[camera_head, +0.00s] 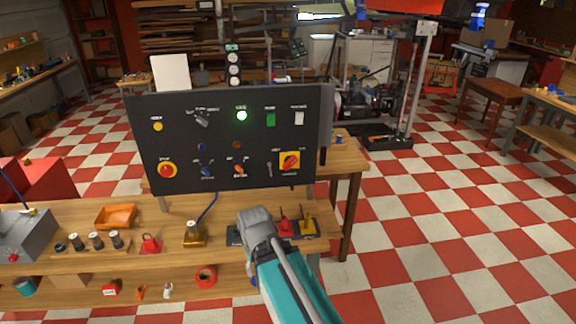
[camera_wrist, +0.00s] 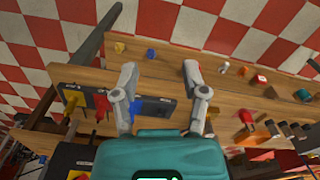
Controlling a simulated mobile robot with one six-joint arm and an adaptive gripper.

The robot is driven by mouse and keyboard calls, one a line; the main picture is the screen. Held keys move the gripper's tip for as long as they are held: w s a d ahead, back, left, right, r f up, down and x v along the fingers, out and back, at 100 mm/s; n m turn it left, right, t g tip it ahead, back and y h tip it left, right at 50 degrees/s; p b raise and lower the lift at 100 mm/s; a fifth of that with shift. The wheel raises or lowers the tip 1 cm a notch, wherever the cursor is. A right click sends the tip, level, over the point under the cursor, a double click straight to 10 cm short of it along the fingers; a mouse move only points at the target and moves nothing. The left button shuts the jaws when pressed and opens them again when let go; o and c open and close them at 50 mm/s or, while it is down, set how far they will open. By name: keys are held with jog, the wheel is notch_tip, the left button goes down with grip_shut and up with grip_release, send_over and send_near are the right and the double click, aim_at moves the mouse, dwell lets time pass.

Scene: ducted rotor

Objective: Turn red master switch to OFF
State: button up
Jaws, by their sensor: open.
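The red master switch (camera_head: 291,162) is a red rotary handle on a yellow square plate, at the lower right of the upright black control panel (camera_head: 220,130). Its handle looks tilted, and the labels around it are too small to read. My gripper (camera_head: 256,226) is below and in front of the panel, over the bench, apart from the switch. In the wrist view my gripper (camera_wrist: 160,72) has its two grey fingers spread wide with nothing between them. I cannot identify the switch surely in the wrist view.
A black tray (camera_wrist: 152,112) with yellow, red and blue pieces lies on the wooden bench (camera_head: 80,215) close to my gripper. A red round button (camera_head: 167,170) and a lit green lamp (camera_head: 241,115) are on the panel. Checkered floor (camera_head: 450,240) to the right is clear.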

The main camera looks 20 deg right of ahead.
jog(key=shift+o, duration=0.9)
jog(key=shift+w, duration=0.1)
jog(key=m+t+b, duration=0.6)
jog(key=m+t, duration=0.4)
jog(key=t, duration=0.5)
send_near(291, 164)
jog(key=s, duration=0.3)
jog(key=shift+w+d+r, duration=0.1)
jog(key=shift+w+r, duration=0.15)
jog(key=shift+r, duration=0.15)
jog(key=shift+n, duration=0.3)
jog(key=b+x, duration=0.4)
jog(key=x, duration=0.9)
jog(key=shift+w+f, duration=0.2)
jog(key=shift+w, duration=0.15)
